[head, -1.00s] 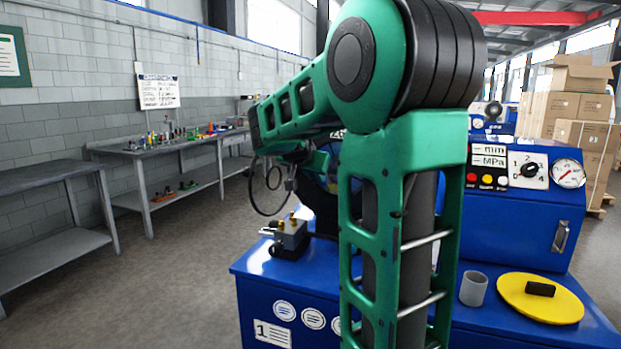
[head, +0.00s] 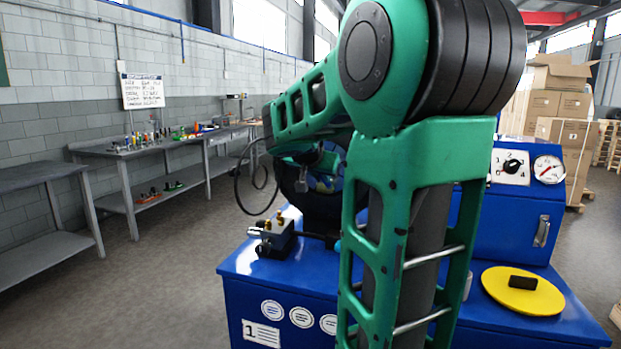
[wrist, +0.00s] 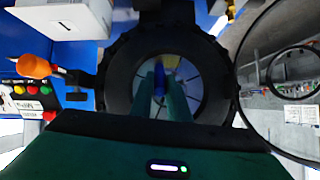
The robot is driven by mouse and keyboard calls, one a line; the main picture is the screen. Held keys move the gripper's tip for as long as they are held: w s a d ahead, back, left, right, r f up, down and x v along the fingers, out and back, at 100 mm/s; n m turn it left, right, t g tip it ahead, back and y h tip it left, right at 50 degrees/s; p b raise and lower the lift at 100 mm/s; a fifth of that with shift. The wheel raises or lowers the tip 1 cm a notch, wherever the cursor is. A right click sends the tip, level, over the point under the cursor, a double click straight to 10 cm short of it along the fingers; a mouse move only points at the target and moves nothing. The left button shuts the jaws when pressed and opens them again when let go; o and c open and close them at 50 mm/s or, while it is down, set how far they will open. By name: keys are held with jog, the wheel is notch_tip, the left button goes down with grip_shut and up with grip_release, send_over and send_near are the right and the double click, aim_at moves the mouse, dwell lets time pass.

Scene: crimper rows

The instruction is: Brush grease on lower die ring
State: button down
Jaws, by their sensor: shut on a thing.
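In the wrist view, my gripper (wrist: 160,100) is shut on a slim blue thing (wrist: 159,78), which looks like the brush's handle. The brush's far end is hard to make out; a yellowish patch shows just beyond it. The fingers point into the round opening of the black crimper head (wrist: 118,75). Grey die segments (wrist: 187,75) show in a ring around the opening. The fingers hide its lower part, and I cannot tell whether the brush touches the lower die.
The blue crimper bench (head: 240,275) carries a small valve block (head: 272,238) and a yellow disc (head: 522,291) with a black handle. The gauge panel (head: 522,170) stands at right. Grey workbenches (head: 140,152) line the wall. A black hose loop (wrist: 240,75) hangs beside the head.

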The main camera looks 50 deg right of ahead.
jog(key=shift+s+d, duration=0.25)
jog(key=shift+s, duration=0.05)
jog(key=w+a, duration=0.2)
jog(key=w, duration=0.4)
jog(key=shift+w+a, duration=0.2)
jog(key=shift+a, duration=0.2)
dwell(0.4)
jog(key=shift+a, duration=0.1)
jog(key=shift+s+a, duration=0.4)
jog(key=shift+a, duration=0.5)
jog(key=shift+s+a, duration=0.35)
jog(key=shift+a, duration=0.5)
jog(key=shift+s+a, duration=0.4)
jog(key=shift+a, duration=0.65)
jog(key=shift+s+a, duration=0.3)
jog(key=shift+a, duration=0.35)
jog(key=shift+s+a, duration=0.25)
jog(key=shift+a, duration=0.35)
